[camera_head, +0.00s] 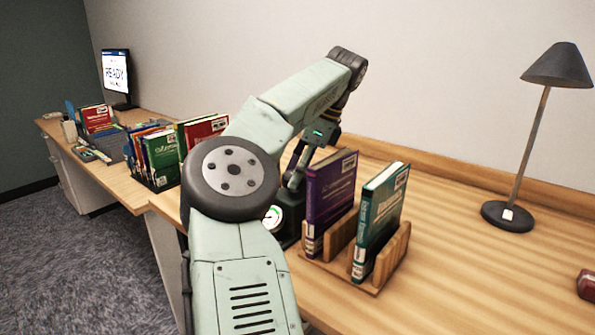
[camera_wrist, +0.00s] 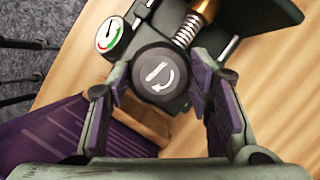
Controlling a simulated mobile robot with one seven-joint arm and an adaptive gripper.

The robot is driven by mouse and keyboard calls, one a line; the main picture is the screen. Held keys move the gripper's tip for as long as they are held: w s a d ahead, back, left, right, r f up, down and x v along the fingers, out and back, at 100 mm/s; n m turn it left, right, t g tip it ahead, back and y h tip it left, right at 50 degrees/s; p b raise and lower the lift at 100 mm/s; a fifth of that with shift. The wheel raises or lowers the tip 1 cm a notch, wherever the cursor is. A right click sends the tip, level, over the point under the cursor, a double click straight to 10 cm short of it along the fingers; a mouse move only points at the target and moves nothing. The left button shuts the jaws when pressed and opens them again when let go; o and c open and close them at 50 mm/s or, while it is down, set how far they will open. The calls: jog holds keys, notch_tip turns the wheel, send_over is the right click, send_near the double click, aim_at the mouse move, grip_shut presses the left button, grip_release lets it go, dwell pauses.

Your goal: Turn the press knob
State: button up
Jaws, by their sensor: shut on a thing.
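The press knob (camera_wrist: 156,72) is a round dark grey cap with a light slot mark and a curved arrow on its face. My gripper (camera_wrist: 158,82) has one finger on each side of the knob and is shut on it. The press (camera_wrist: 254,18) is a dark green body with a brass and steel spring part and a round gauge (camera_wrist: 109,34). In the head view the gauge (camera_head: 272,217) shows beside my arm, while the knob and fingertips are hidden.
A purple book (camera_head: 331,195) and a teal book (camera_head: 378,222) stand in a wooden rack (camera_head: 340,272) close to the press. A lamp (camera_head: 508,215) stands at the right. More books (camera_head: 160,157) and a monitor (camera_head: 116,72) are at the left. The middle right desk is clear.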

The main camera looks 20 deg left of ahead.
jog(key=o, duration=1.1)
jog(key=shift+o, duration=0.2)
